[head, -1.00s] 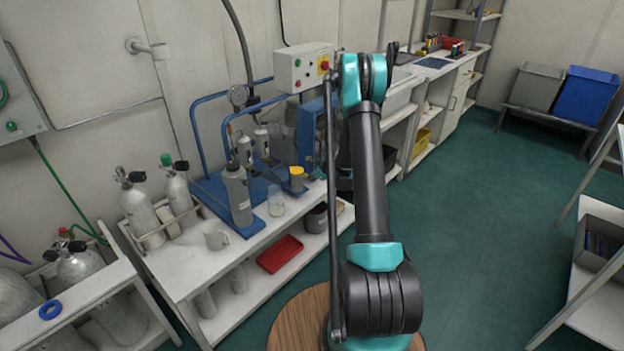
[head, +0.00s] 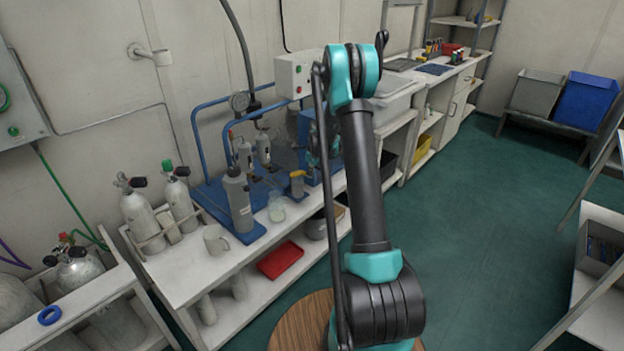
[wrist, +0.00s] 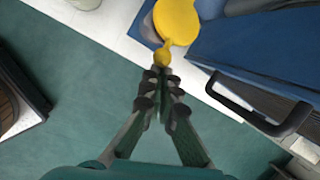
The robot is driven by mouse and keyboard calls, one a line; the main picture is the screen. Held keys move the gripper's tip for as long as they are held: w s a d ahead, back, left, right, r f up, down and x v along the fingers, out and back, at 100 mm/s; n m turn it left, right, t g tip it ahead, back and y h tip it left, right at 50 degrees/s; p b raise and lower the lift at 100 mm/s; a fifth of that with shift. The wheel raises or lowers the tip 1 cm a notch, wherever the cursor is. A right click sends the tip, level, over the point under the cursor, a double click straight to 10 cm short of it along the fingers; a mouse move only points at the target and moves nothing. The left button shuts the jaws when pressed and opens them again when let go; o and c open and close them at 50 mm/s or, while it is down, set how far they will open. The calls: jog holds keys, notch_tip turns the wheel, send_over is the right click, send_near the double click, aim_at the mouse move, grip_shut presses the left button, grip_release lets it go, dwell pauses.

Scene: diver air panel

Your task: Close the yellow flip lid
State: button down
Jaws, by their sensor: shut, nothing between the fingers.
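The yellow flip lid (wrist: 177,22) is a round disc with a small tab at the top of the wrist view. In the head view the lid (head: 297,173) shows as a thin, flat yellow patch on top of a grey cylindrical container (head: 297,187). My gripper (wrist: 161,76) is shut and empty. In the wrist picture its fingertips are just below the lid's tab; I cannot tell whether they touch it. The lid hides most of the container in the wrist view. In the head view I cannot make out my fingers clearly.
A grey bottle (head: 238,203) and a glass jar (head: 276,208) stand left of the container. A blue machine (wrist: 250,45) with a black handle (wrist: 265,120) is close on the right. A white mug (head: 215,239) stands at the bench front. Floor in front is clear.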

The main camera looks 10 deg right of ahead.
jog(key=shift+w+a+r+g+h, duration=0.2)
jog(key=shift+w+r+g, duration=0.05)
jog(key=shift+r, duration=0.25)
jog(key=shift+w+a+r+g+h, duration=0.2)
jog(key=shift+w+r+g, duration=0.1)
jog(key=shift+r, duration=0.2)
jog(key=shift+w+a+r+g+h, duration=0.2)
jog(key=shift+w+r+g, duration=0.05)
jog(key=shift+r, duration=0.35)
